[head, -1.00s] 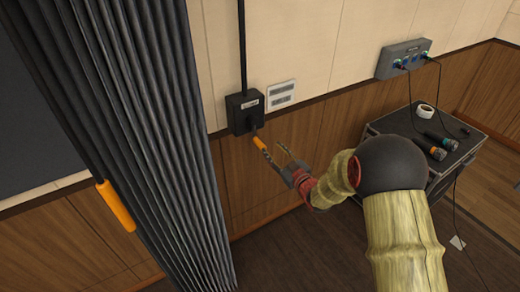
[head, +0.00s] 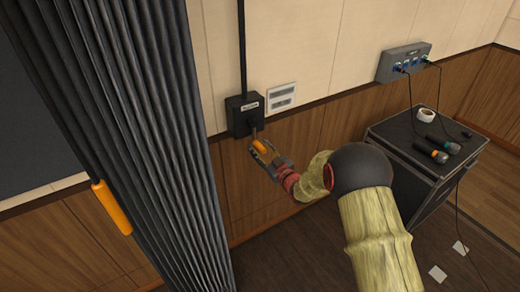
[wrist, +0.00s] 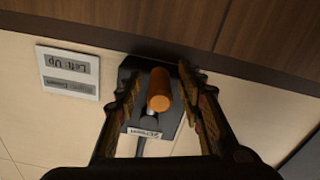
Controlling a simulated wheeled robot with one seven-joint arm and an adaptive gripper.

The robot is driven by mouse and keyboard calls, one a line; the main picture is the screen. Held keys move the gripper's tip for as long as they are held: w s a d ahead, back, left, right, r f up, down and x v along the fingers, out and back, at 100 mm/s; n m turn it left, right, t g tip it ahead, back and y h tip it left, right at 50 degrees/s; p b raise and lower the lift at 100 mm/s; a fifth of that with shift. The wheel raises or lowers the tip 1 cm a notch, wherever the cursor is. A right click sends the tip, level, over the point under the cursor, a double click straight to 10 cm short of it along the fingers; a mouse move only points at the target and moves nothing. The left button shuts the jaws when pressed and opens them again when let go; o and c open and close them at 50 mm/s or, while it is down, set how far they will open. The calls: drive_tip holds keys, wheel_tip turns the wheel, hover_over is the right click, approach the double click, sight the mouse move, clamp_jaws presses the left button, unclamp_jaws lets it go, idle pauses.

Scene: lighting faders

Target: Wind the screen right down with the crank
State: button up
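The crank's black gearbox (head: 245,114) is on the wall and carries a white label. Its orange crank handle (head: 262,146) sticks out below it. My gripper (head: 268,158) is at the handle. In the wrist view, the orange handle (wrist: 159,90) lies between the two fingers of my gripper (wrist: 165,95), with gaps on both sides. The fingers are open and the black gearbox (wrist: 132,72) is just behind. A dark panel (head: 38,110) with a pale lower edge shows at the far left; I cannot tell whether it is the screen.
A grey pleated curtain (head: 140,140) hangs left, with an orange-handled rod (head: 111,207) before it. A white sign (head: 282,96) is beside the gearbox; upside down in the wrist view, it reads "Left: Up". A black case (head: 410,160) with microphones stands right, under a grey socket box (head: 404,62).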

drive_tip(key=shift+c, duration=0.2)
clamp_jaws()
idle(0.3)
idle(0.4)
